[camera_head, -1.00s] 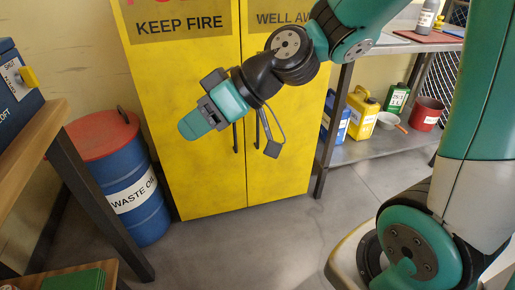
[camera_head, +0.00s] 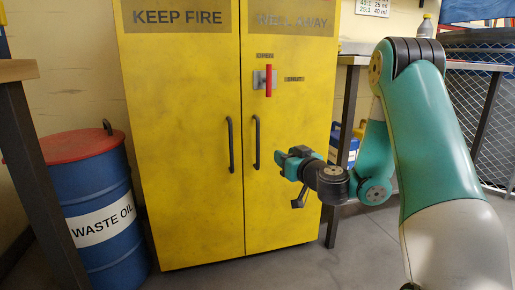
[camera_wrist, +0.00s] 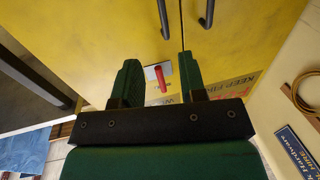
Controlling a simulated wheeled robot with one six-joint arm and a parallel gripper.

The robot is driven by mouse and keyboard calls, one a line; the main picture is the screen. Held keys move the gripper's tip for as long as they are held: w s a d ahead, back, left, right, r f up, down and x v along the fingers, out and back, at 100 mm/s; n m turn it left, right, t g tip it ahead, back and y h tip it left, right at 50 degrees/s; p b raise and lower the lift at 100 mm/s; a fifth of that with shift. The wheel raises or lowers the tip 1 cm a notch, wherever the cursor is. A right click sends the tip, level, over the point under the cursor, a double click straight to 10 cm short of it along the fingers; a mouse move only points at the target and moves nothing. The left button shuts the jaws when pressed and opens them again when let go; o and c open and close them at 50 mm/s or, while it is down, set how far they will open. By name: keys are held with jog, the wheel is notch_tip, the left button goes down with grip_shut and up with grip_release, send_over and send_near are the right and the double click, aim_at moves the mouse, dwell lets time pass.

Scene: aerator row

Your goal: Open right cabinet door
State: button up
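The yellow cabinet has two shut doors. The right door (camera_head: 290,190) carries a black vertical bar handle (camera_head: 256,142) near the seam. Above it is a grey latch plate with a red lever (camera_head: 268,81), pointing vertically, with small labels above and beside it. My gripper (camera_head: 284,160) is in front of the right door, right of its handle and apart from it. In the wrist view the cabinet appears upside down. There my gripper (camera_wrist: 158,80) is open and empty, with the red lever (camera_wrist: 160,79) seen between its fingers and the right door's handle (camera_wrist: 164,20) beyond.
The left door (camera_head: 185,150) has its own bar handle (camera_head: 230,145). A blue waste oil drum (camera_head: 100,220) with a red lid stands left of the cabinet, behind a bench leg (camera_head: 40,190). A metal shelf (camera_head: 350,60) stands close on the right. Floor shows in front.

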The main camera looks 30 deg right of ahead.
jog(key=shift+w+d+r+p, duration=0.1)
jog(key=shift+w+d+p, duration=0.1)
jog(key=shift+w+p, duration=2.35)
jog(key=shift+w+d+f+p, duration=0.1)
jog(key=shift+w+d+p, duration=0.1)
jog(key=shift+w+p, duration=2.4)
jog(key=shift+w+d+r+p, duration=0.1)
jog(key=shift+w+d+p, duration=0.1)
jog(key=shift+w+p, duration=2.35)
jog(key=shift+w+b, duration=0.75)
jog(key=shift+b, duration=0.05)
jog(key=shift+c, duration=0.2)
grip_shut()
